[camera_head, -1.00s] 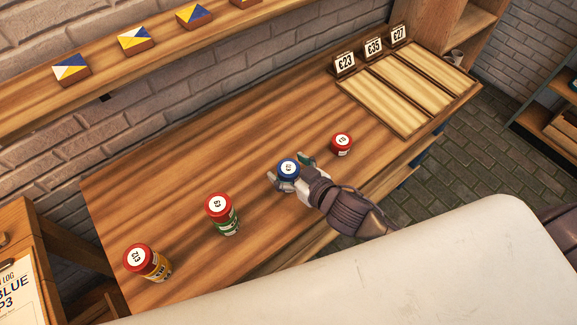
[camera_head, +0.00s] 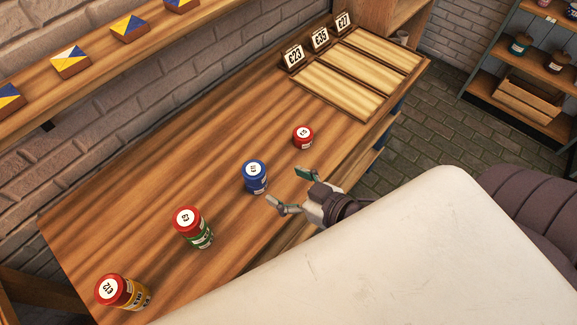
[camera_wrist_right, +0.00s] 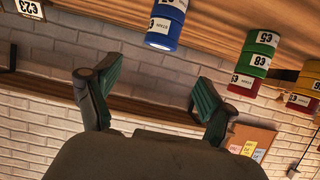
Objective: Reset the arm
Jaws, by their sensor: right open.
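My right gripper (camera_head: 290,188) is open and empty at the front edge of the wooden table, just right of and apart from the blue can stack (camera_head: 255,177). In the right wrist view the gripper (camera_wrist_right: 155,95) shows its two green-padded fingers spread wide with nothing between them. The blue can stack also shows upside down in that view (camera_wrist_right: 165,25), beyond the fingertips. My left gripper is not in view.
A red can (camera_head: 303,137), a red-and-green stack (camera_head: 193,228) and a red-and-yellow stack (camera_head: 122,291) stand on the table. Price signs (camera_head: 320,38) stand behind a wooden tray (camera_head: 335,98). Painted blocks line the wall shelf (camera_head: 100,62). My white body covers the lower right.

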